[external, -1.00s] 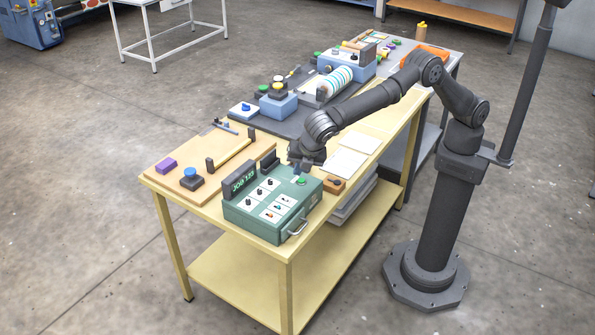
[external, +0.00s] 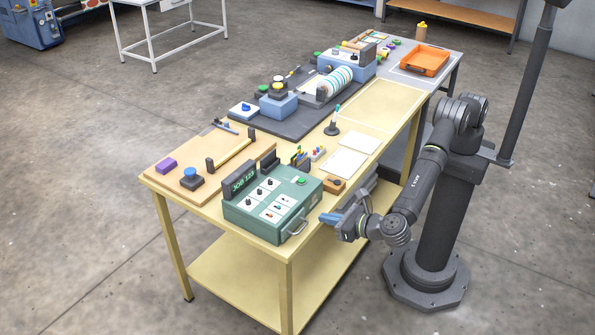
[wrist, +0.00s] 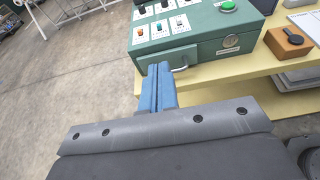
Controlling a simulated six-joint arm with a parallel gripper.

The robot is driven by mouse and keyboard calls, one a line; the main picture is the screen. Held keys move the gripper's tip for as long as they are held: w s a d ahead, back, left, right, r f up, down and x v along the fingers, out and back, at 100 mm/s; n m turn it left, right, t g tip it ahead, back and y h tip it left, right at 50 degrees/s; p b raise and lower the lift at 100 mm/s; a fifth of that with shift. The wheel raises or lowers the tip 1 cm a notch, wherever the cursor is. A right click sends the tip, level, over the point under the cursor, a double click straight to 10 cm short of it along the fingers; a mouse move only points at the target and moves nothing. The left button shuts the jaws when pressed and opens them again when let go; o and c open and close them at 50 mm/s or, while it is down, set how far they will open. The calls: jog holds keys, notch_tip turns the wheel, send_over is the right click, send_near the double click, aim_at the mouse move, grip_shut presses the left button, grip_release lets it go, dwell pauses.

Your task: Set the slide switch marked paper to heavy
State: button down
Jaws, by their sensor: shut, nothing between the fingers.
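The green control box (external: 262,218) sits on the near end of the yellow table, with a "JOB 123" display (external: 244,180) at its back. Its sloped top carries white plates with small switches and knobs; they also show in the wrist view (wrist: 180,24). The labels are too small to read, so I cannot tell which one is marked paper or how it is set. My gripper (external: 328,218) is shut and empty, off the table edge to the right of the box. In the wrist view its blue fingers (wrist: 159,72) point at the box's front, near the metal handle (wrist: 180,66).
A green button (wrist: 228,6) and a round lock (wrist: 231,41) are on the box. A wooden block with a black knob (wrist: 290,40) stands beside it. White sheets (external: 348,163) lie farther along the table. The floor in front of the table is clear.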

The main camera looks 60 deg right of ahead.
aim_at(285, 211)
jog(key=x, duration=1.3)
jog(key=shift+w+r, duration=0.2)
jog(key=shift+r, duration=0.2)
jog(key=shift+w, duration=0.4)
jog(key=shift+w, duration=0.9)
jog(key=f+v, duration=0.1)
jog(key=v, duration=1.3)
